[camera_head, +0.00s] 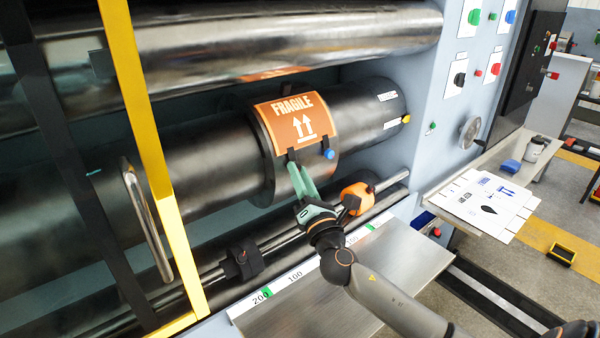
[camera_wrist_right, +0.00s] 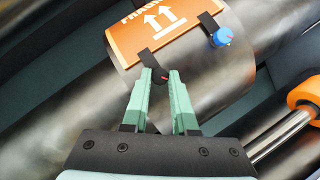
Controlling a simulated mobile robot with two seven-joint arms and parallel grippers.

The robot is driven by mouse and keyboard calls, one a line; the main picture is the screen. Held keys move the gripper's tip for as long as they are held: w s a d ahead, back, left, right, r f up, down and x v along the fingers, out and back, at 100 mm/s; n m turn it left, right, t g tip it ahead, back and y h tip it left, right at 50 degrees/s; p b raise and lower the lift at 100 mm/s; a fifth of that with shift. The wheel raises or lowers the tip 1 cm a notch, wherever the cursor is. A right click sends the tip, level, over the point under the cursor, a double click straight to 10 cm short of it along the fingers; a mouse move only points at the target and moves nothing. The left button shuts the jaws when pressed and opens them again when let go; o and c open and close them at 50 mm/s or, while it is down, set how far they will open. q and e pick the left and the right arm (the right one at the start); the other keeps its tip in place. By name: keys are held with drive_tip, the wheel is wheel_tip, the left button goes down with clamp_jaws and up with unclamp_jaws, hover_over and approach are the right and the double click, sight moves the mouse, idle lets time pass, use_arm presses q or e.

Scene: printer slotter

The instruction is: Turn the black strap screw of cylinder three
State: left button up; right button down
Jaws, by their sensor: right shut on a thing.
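The cylinder (camera_head: 205,150) is a dark, shiny roller with a collar that carries an orange FRAGILE label (camera_head: 300,116). The black strap screw (camera_wrist_right: 161,79), with a small red mark, sits at the label's lower edge, at the end of a short black strap (camera_wrist_right: 147,58). My right gripper (camera_head: 298,166) has pale green fingers that reach up to the screw. In the wrist view its fingertips (camera_wrist_right: 161,74) are on either side of the screw and shut on it. In the head view the fingers largely hide the screw. My left gripper is in neither view.
A blue knob (camera_head: 329,153) on a second strap is just right of the fingers. An orange clamp (camera_head: 356,198) and a black clamp (camera_head: 243,260) sit on the lower rail. A yellow post (camera_head: 146,120) and a curved handle (camera_head: 146,220) stand at left.

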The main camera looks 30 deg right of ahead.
idle(0.3)
drive_tip(key=c, duration=0.7)
unclamp_jaws()
drive_tip(key=b+v, duration=0.3)
drive_tip(key=v, duration=0.9)
drive_tip(key=shift+s+b, duration=0.3)
